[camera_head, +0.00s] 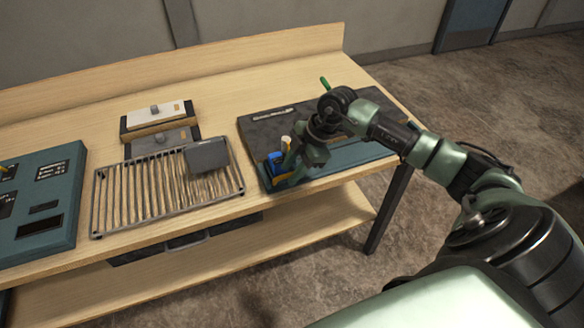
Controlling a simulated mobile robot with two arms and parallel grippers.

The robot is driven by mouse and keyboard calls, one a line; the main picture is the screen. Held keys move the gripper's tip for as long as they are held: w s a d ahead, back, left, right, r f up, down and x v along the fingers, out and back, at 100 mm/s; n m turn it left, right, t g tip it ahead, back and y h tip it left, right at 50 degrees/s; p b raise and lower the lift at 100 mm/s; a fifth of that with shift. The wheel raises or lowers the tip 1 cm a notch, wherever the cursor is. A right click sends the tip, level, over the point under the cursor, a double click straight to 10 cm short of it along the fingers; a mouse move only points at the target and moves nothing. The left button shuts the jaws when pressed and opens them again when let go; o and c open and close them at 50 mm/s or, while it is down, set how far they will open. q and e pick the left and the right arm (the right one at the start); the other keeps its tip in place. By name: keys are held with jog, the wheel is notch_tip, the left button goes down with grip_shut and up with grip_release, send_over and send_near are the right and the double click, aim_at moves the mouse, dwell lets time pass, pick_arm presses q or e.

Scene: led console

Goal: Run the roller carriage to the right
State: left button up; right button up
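A blue and yellow carriage (275,166) with a pale upright post (285,143) sits at the left end of a dark console (262,122) with a teal front strip. I take it to be the roller carriage. My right gripper (303,165) reaches down over the console, immediately to the right of the carriage. It hides part of the carriage and the strip. I cannot tell whether its fingers touch the carriage or whether they are open or shut. My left gripper is not in view.
A slatted wire rack (118,197) with a grey block (207,156) on it stands left of the console. Behind it is a pale box with a knob (155,113). A teal panel (62,222) lies at far left. A green stick (325,84) rises behind my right wrist.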

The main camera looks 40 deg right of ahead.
grip_shut()
dwell(1.3)
